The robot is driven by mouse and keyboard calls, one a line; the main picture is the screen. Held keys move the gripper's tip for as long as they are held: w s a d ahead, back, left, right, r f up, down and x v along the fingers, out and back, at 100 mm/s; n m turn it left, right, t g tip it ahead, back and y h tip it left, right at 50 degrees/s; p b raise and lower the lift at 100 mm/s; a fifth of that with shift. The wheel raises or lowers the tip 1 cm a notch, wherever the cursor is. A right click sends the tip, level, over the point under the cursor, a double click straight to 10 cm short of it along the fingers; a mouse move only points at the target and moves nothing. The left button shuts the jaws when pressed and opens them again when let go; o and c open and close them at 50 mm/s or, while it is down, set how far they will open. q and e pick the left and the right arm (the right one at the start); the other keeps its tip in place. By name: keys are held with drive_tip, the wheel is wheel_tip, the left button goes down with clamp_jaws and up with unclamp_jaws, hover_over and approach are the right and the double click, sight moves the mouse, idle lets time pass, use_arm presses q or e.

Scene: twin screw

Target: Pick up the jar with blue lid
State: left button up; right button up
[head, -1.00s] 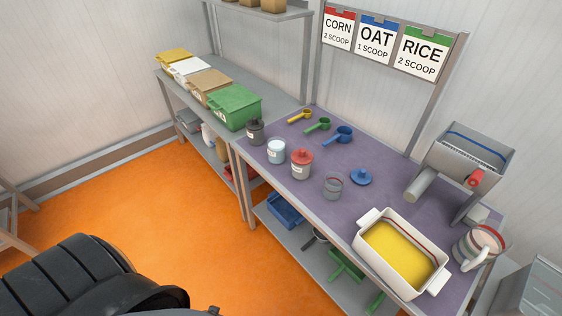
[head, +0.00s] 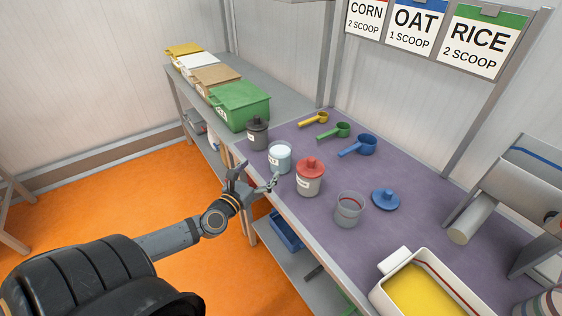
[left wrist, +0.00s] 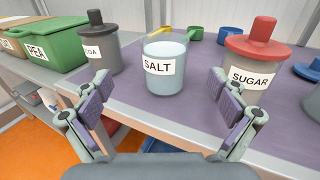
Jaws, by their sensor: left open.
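A blue lid (head: 385,199) with a knob lies on the purple table top, off any jar. An open grey see-through jar (head: 349,210) with a red ring stands just left of it. The pale salt jar (head: 280,157) also shows in the left wrist view (left wrist: 165,78), labelled SALT, with no blue lid visible on it. My left gripper (head: 256,184) is open and empty at the table's front edge. In the left wrist view, its fingers (left wrist: 160,92) point at the salt jar, which stands beyond and between them. My right gripper is not in view.
Yellow, green and blue scoops (head: 359,145) lie behind. A white tray (head: 434,263) with yellow contents is at the right.

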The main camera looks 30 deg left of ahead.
sight(275, 156)
use_arm(q)
drive_tip(key=w, duration=0.3)
drive_tip(key=shift+w+f, duration=0.1)
drive_tip(key=shift+w, duration=0.3)
drive_tip(key=w+p, duration=0.1)
drive_tip(key=w, duration=0.4)
drive_tip(key=shift+w+d+p, duration=0.1)
drive_tip(key=shift+d+p, duration=0.05)
drive_tip(key=shift+p, duration=0.2)
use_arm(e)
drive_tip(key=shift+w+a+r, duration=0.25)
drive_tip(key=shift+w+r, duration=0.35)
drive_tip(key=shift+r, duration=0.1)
use_arm(q)
drive_tip(key=shift+c, duration=1.2)
drive_tip(key=c, duration=1.1)
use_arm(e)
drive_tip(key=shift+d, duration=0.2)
use_arm(q)
drive_tip(key=shift+r, duration=0.25)
drive_tip(key=shift+c, duration=0.2)
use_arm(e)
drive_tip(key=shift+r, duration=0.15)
